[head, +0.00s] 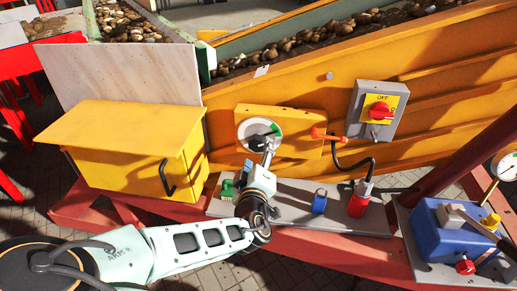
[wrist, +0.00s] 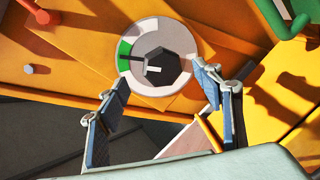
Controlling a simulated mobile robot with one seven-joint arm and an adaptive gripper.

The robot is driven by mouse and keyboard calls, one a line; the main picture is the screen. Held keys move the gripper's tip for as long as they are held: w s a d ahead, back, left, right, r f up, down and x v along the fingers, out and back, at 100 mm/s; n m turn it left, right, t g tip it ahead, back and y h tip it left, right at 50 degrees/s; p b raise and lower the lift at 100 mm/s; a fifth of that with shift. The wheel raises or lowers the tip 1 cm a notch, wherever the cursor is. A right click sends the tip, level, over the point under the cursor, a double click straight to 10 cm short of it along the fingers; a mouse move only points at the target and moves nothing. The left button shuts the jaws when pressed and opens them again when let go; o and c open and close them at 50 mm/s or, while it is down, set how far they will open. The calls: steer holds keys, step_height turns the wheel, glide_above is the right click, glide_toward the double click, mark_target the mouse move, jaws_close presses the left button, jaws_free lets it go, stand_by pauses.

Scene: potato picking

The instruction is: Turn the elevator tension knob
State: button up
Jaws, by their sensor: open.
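The tension knob (wrist: 170,68) is a dark, many-sided knob with a white mark on its face. It sits in the middle of a round white dial (wrist: 160,29) with a green section, on a yellow-orange panel. In the wrist view the white mark is towards the knob's left side, below the green section. In the head view the dial (head: 246,129) shows above my gripper (head: 261,161), which partly hides the knob. My gripper (wrist: 161,78) is open, its two padded fingers on either side of the knob in the picture; I cannot tell whether they touch it.
An orange handle (head: 325,134) and a grey switch box (head: 391,95) with a red knob are to the dial's right. A yellow box (head: 122,130) with a black handle stands to the left. A grey plate (head: 285,205) with blue and red connectors lies below.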

steer(key=shift+s+r, duration=0.2)
steer(key=shift+s, duration=1.1)
